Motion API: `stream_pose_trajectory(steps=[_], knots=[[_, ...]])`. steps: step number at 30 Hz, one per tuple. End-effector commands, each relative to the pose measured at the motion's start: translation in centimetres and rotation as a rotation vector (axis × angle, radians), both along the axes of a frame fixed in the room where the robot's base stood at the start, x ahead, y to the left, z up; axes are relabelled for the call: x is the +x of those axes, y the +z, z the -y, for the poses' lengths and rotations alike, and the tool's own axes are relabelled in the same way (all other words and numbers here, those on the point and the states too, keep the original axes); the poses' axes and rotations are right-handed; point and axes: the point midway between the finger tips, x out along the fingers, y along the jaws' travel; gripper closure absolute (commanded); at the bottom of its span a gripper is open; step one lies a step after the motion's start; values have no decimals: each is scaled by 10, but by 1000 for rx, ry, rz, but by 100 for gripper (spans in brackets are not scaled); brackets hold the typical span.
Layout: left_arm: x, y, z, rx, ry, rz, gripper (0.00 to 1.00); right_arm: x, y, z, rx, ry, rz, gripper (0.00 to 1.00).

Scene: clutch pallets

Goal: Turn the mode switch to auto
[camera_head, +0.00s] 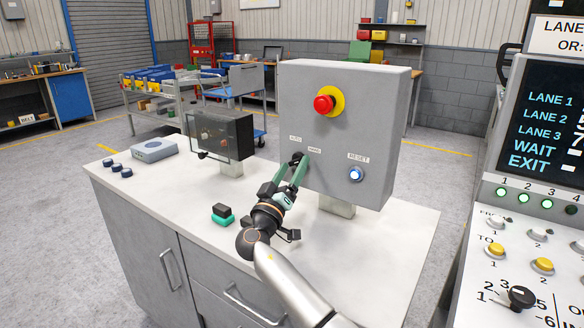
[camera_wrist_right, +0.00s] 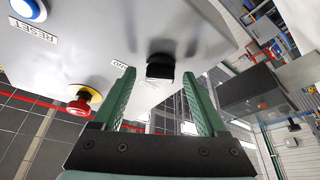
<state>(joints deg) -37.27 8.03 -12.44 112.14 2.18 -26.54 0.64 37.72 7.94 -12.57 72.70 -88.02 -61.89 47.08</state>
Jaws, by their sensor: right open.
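The mode switch (camera_head: 297,157) is a small black knob low on the front of the grey control box (camera_head: 315,135), beside small labels, the left one reading AUTO. My right gripper (camera_head: 293,171) reaches up to it from below with green fingers apart. In the right wrist view the switch (camera_wrist_right: 160,66) shows between the tips of my right gripper (camera_wrist_right: 158,76), with gaps on both sides; I see no clear contact. The direction the knob points is hard to tell. My left gripper is out of view.
On the same box are a red emergency button (camera_head: 323,104) on a yellow ring and a lit RESET button (camera_head: 355,174). A dark see-through box (camera_head: 225,136) stands to the left. A black and green block (camera_head: 222,215) lies on the worktop (camera_head: 395,245), whose front right is clear.

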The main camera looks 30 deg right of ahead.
Motion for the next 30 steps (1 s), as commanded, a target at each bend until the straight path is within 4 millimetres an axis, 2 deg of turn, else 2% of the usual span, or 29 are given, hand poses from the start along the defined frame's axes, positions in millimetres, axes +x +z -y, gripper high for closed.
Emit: stream_pose_trajectory(steps=[7,27,30], knots=[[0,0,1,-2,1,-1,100,0,0,1,0,0,0,25],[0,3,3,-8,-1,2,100,0,0,0,-1,0,-1,100],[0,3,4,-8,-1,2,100,0,0,0,-1,0,-1,100]])
